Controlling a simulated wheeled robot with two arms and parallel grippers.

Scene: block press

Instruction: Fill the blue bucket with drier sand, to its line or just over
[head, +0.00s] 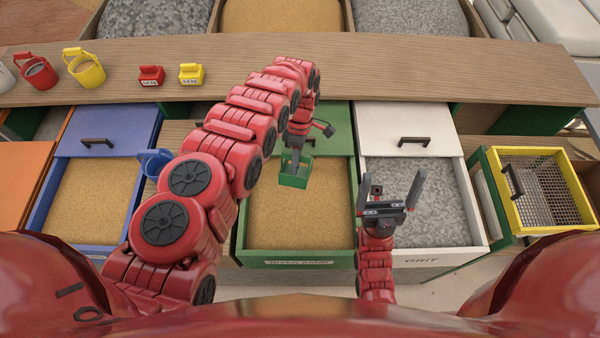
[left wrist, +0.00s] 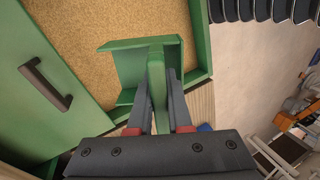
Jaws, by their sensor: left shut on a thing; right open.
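My left gripper (head: 293,152) is shut on the handle of a green scoop (head: 294,181) over the green drawer (head: 300,255) of tan sand (head: 300,218). The left wrist view shows the scoop (left wrist: 128,66) held between the fingers (left wrist: 160,85). Its inside looks mostly green in the head view; I cannot tell whether any sand is in it. The blue bucket (head: 153,160) stands left of my left arm, partly hidden by it; its contents and line do not show. My right gripper (head: 390,192) is open and empty, in front of the grit drawer.
A blue drawer (head: 85,247) of tan sand (head: 90,200) is at left, a white drawer (head: 441,235) of grey grit at right. A yellow-rimmed sieve (head: 540,190) is far right. Red (head: 38,72) and yellow (head: 86,70) buckets and two small weights (head: 151,76) stand on the shelf (head: 350,70).

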